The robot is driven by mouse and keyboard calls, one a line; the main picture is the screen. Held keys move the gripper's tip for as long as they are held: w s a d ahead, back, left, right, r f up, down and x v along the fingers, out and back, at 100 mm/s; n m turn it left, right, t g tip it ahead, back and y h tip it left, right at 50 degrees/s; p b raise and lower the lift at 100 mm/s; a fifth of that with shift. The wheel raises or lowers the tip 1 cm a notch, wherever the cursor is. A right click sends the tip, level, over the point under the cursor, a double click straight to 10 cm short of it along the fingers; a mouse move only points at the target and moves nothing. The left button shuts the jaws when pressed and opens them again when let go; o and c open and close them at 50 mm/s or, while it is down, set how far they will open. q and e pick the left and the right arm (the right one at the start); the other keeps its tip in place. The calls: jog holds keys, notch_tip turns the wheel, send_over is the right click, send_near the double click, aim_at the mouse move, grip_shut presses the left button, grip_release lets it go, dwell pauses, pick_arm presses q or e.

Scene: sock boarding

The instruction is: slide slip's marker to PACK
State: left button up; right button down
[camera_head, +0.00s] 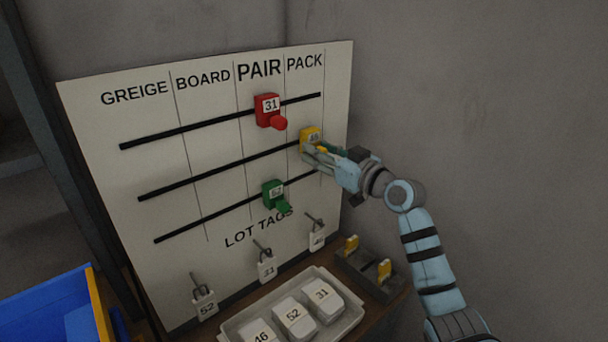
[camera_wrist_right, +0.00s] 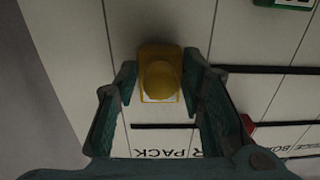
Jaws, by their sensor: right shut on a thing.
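The yellow marker (camera_head: 309,133) sits on the middle rail of the white board (camera_head: 205,135), near that rail's right end, under the PACK heading (camera_head: 304,62). Its number is too small to read surely. My right gripper (camera_head: 312,149) is shut on the yellow marker. In the right wrist view, the marker's yellow knob (camera_wrist_right: 160,79) lies between the two fingers. The red marker (camera_head: 266,105), labelled 31, is on the top rail under PAIR. The green marker (camera_head: 272,191) is on the bottom rail under PAIR. I cannot pick out a slip. My left gripper is not in view.
Lot tags hang on hooks low on the board, one reading 52 (camera_head: 204,304). A pale tray (camera_head: 345,337) holds white pieces marked 46, 52 and 31. A dark holder (camera_head: 358,279) with yellow pieces stands right of it. A blue bin (camera_head: 40,303) is at left.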

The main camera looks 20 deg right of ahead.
jog(key=c, duration=1.4)
grip_release()
jog(key=shift+d, duration=0.15)
jog(key=shift+w, duration=0.1)
jog(key=v, duration=1.2)
